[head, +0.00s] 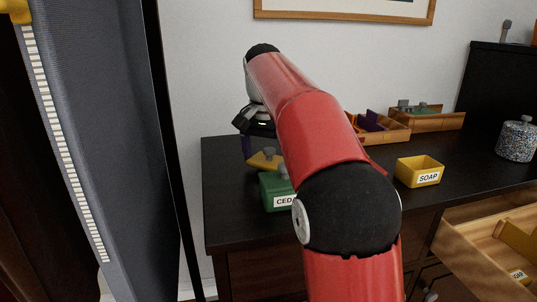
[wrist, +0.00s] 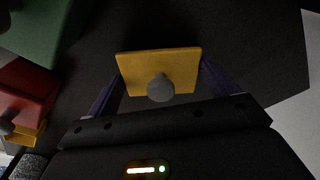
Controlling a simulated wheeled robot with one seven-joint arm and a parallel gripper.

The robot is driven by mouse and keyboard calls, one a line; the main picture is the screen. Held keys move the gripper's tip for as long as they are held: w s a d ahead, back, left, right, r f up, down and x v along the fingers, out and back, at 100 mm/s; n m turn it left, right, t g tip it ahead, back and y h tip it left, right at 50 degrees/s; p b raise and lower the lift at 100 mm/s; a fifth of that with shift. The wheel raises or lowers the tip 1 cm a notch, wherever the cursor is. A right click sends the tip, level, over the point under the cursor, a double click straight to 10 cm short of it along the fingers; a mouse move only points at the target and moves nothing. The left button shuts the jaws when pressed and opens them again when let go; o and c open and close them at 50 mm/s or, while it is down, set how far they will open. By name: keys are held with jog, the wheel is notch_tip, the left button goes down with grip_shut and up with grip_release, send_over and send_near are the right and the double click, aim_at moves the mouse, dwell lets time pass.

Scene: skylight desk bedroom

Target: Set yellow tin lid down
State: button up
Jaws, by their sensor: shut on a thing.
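The yellow tin lid (head: 260,163) is a flat rectangle with a grey knob, near the left end of the dark desk. It shows whole in the wrist view (wrist: 133,66). My gripper (wrist: 160,80) is shut on it, with a purple finger at each side. In the head view my gripper (head: 257,145) is partly hidden by my red arm. I cannot tell whether the lid touches the desk. The open yellow tin labelled SOAP (head: 419,171) stands on the desk to the right of my arm.
A green tin (head: 270,190), partly hidden, stands close in front of the lid. Wooden trays (head: 440,121) stand at the back, and a speckled jar (head: 516,142) at the right. A wooden drawer (head: 470,240) is open at lower right. The wrist view shows a red box (wrist: 25,85).

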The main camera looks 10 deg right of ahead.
jog(key=shift+f+b, duration=0.35)
jog(key=shift+f, duration=0.2)
